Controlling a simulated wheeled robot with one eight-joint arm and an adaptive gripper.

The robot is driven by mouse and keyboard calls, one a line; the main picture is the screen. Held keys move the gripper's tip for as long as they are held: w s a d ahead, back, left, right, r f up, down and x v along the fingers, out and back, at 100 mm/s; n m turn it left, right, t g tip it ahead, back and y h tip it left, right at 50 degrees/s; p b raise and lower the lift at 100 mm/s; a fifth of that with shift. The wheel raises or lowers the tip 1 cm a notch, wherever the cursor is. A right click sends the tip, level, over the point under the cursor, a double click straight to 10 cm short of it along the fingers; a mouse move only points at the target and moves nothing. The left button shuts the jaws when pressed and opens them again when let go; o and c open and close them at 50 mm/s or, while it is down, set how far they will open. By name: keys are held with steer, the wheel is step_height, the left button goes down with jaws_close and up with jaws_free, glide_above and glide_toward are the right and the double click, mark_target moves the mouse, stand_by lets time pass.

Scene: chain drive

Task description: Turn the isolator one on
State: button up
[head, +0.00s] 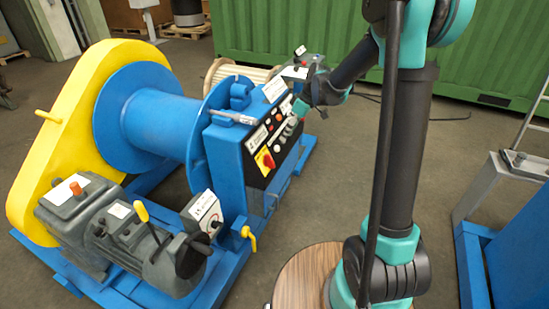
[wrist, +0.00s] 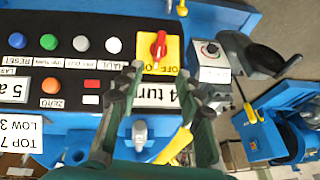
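The isolator is a red rotary knob (wrist: 159,47) on a yellow plate on the blue machine's black control panel. In the wrist view its handle stands roughly upright in the picture, and OFF lettering shows by the plate's lower edge. In the head view the red and yellow isolator (head: 265,161) sits at the panel's lower left. My gripper (wrist: 165,76) is open and empty, its fingertips either side of a line just below the knob in the wrist view. No contact with the knob shows. In the head view my gripper (head: 299,108) is by the panel's upper right.
Coloured push buttons (wrist: 51,42) line the panel beside the isolator. A grey box with a dial (wrist: 210,50) and a yellow-handled valve (head: 248,236) are nearby. A blue drum (head: 155,120) and yellow guard (head: 75,110) stand left. Open floor (head: 335,180) lies right of the machine.

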mark_target(272, 159)
steer(key=x, duration=1.6)
steer(key=shift+a, duration=0.15)
jaws_close()
